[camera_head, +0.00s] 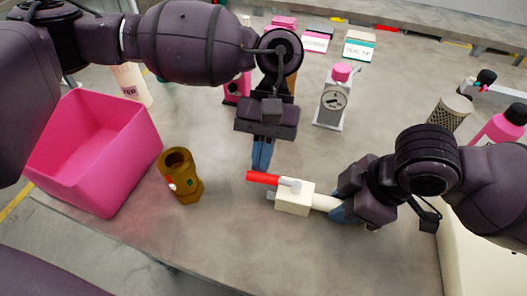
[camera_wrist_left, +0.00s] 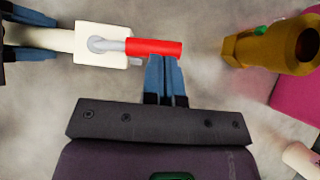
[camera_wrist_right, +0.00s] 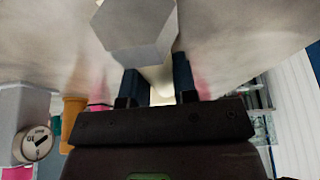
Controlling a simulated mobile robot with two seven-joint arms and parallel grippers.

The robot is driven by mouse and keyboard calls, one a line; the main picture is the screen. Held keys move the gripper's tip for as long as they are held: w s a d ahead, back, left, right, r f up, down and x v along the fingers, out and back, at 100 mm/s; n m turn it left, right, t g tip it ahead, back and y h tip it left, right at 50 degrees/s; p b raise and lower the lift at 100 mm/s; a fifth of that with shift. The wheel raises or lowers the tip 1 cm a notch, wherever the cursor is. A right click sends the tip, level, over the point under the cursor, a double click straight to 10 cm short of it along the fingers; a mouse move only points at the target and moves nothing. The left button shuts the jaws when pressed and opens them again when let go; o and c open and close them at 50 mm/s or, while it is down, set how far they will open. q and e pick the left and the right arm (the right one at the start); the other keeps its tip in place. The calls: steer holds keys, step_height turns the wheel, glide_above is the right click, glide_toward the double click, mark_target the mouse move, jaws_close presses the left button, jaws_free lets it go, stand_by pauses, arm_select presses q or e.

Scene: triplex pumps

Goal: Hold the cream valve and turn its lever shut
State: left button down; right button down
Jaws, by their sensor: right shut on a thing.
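The cream valve (camera_head: 294,198) is a pale block with a pipe and a grey lever with a red handle (camera_head: 263,178). My right gripper (camera_head: 340,208) is shut on the valve's pipe end, to the right of the block. The red handle points left, roughly in line with the pipe. In the left wrist view the handle (camera_wrist_left: 154,48) lies just beyond the tips of my left gripper (camera_wrist_left: 163,62). The left fingers are together, at or very near the handle's side; contact is unclear.
A brown-gold fitting (camera_head: 182,178) stands to the left, beside a pink bin (camera_head: 100,150). A grey gauge device with a pink knob (camera_head: 333,98) stands behind the valve. A perforated cylinder (camera_head: 448,113) and a pink bottle (camera_head: 500,126) are at the right. The front table is clear.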

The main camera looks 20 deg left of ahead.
arm_select(q)
steer(key=shift+s+a+f+n+h, duration=0.1)
steer(key=shift+s+a+n+h, duration=0.15)
steer(key=shift+s+n+h, duration=0.65)
steer(key=n, duration=0.1)
steer(key=n+h, duration=0.1)
steer(key=n, duration=0.1)
steer(key=shift+s+t, duration=0.3)
steer(key=shift+t, duration=0.1)
steer(key=n+h, duration=0.1)
steer(key=s+n+t, duration=0.1)
steer(key=n, duration=0.1)
steer(key=s+n+t+h, duration=0.1)
steer(key=shift+s+d+h, duration=0.15)
steer(key=shift+d+h, duration=0.15)
steer(key=shift+s+d+n+t+h, duration=0.15)
steer(key=shift+n+t+h, duration=0.2)
steer(key=shift+n, duration=0.45)
steer(key=shift+s+d+n+t+h, duration=0.15)
steer(key=shift+n+t, duration=0.3)
steer(key=shift+n, duration=0.35)
steer(key=shift+a, duration=0.1)
